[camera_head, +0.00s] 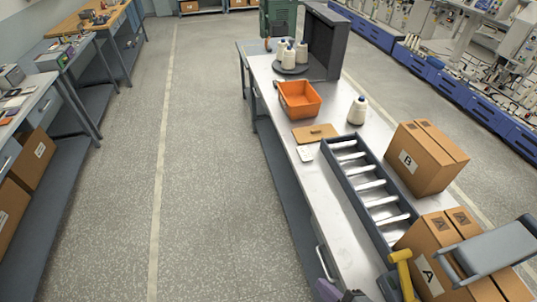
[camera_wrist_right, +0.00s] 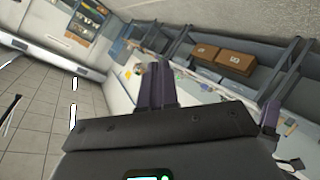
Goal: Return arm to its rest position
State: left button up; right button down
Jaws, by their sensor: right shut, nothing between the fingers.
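My right gripper (camera_head: 341,292) shows at the bottom edge of the head view, its purple fingers partly cut off, near the front edge of the metal table (camera_head: 330,215). In the right wrist view its dark body and purple fingers (camera_wrist_right: 212,104) fill the lower middle. It is shut and holds nothing. My left gripper is not in view.
Open floor (camera_head: 220,180) lies left of the table.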

jog(key=s+d+f+m+g+h, duration=0.6)
jog(key=s+d+f+m+g, duration=0.15)
jog(key=m, duration=0.55)
notch_tip(320, 180, up, 16)
jog(key=s+p, duration=0.1)
jog(key=p, duration=1.5)
jog(key=shift+s+a+f+p, duration=0.2)
jog(key=shift+a+p, duration=0.1)
